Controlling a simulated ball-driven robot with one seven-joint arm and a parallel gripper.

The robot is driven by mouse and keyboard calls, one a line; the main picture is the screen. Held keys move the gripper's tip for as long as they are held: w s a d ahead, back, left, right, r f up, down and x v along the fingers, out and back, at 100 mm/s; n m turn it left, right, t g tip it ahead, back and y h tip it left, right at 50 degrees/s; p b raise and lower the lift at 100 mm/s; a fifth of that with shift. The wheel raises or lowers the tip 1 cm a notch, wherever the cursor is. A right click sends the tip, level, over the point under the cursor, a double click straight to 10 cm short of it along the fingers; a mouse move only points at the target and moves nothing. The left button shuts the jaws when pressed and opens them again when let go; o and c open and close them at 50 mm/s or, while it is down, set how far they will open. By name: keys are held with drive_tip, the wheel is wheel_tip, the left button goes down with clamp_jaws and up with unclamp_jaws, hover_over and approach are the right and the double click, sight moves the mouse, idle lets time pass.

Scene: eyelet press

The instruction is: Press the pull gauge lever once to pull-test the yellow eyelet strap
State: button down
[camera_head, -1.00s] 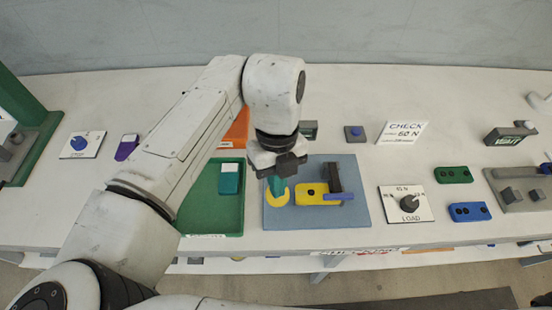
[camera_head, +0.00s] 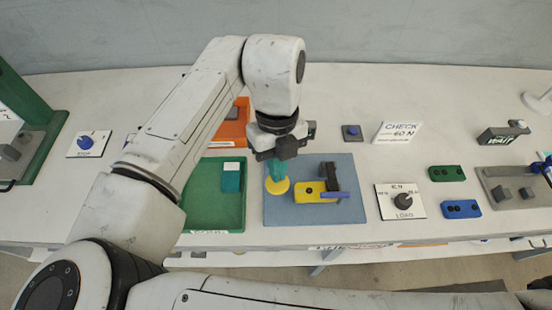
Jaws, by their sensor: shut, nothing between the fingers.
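The gauge's lever (camera_head: 336,195) is a blue-violet bar that crosses the strap's right end. My gripper (camera_head: 276,180) points down over the plate's left part, above a round yellow disc (camera_head: 277,187). Its green fingers are together with nothing between them. It is left of the strap and lever and apart from the lever. Whether the fingertips touch the disc cannot be told.
A green tray (camera_head: 213,218) with a teal block (camera_head: 232,178) is left of the plate. A load dial (camera_head: 401,201) is on the right, with a green strap (camera_head: 445,173) and a blue strap (camera_head: 460,209) beyond. A "CHECK 60 N" card (camera_head: 397,131) stands behind.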

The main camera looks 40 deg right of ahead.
drive_tip(key=shift+r, duration=0.45)
drive_tip(key=shift+p+v, duration=1.25)
drive_tip(key=shift+v, duration=0.1)
